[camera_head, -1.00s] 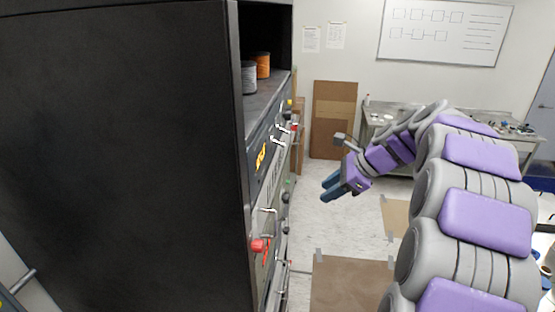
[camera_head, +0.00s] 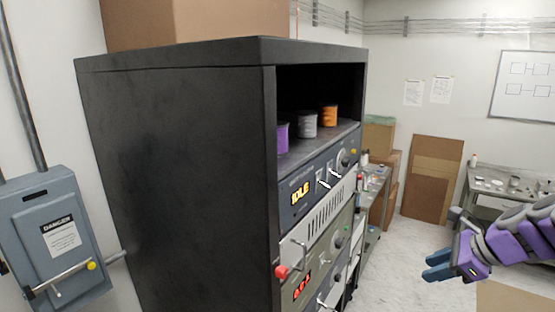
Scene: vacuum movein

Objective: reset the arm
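My gripper (camera_head: 436,267) is at the lower right of the head view, at the end of my purple and grey arm. Its blue fingers point left, toward the rack, with clear space between them and the rack. Two fingers show with a small gap, but the angle does not make clear how far apart they are. I see nothing held in it. Most of my arm lies outside the right edge of the view.
A black rack (camera_head: 175,180) fills the middle, with purple (camera_head: 282,138), grey (camera_head: 307,124) and orange (camera_head: 329,114) cans on its shelf. Its panel reads IDLE. A grey danger box (camera_head: 55,245) is at left. A metal table (camera_head: 505,187) stands behind my arm. The floor between is open.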

